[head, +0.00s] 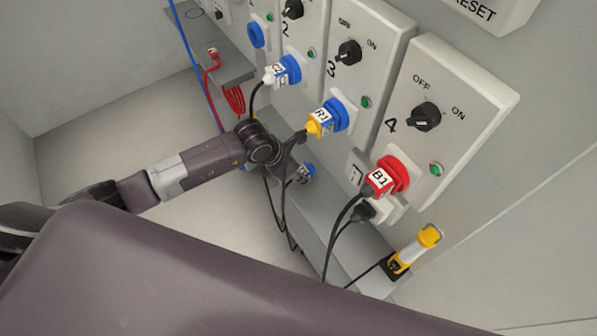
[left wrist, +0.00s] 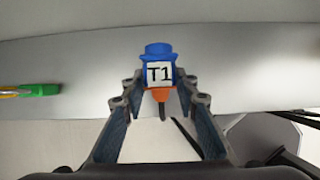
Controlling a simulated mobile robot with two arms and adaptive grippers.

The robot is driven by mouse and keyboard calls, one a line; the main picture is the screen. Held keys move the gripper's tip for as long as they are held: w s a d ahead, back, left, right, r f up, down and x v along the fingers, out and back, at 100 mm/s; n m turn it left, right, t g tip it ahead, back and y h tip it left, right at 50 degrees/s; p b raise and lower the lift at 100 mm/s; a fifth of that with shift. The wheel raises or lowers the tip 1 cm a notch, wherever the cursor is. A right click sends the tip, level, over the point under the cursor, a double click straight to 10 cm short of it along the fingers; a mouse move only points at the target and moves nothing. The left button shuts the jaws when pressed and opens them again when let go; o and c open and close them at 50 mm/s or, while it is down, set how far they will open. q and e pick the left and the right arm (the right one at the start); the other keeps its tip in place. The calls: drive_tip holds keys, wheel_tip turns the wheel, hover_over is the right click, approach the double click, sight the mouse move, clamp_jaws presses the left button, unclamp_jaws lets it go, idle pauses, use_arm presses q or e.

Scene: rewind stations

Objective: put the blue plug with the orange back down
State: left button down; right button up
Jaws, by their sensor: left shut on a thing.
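The blue plug with the orange back (left wrist: 158,72) is in the left wrist view, with a white label reading T1. Its blue end points away from me, and its orange back faces me with a dark cable. My left gripper (left wrist: 159,88) is shut on it, one finger on each side. A grey shelf surface (left wrist: 225,68) is behind the plug; I cannot tell whether they touch. My right gripper is not in view.
In the head view, wall boxes carry a red plug B1 (head: 380,180), a yellow-backed blue plug R1 (head: 322,118) and a white-backed blue plug (head: 284,71). A yellow-and-white device (head: 418,247) stands at the right. Cables hang near my wrist.

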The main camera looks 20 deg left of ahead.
use_arm(q)
drive_tip(key=shift+f, duration=0.2)
drive_tip(key=c, duration=1.5)
unclamp_jaws()
drive_tip(key=shift+r, duration=0.1)
drive_tip(key=shift+r, duration=0.15)
drive_tip(key=v, duration=1.2)
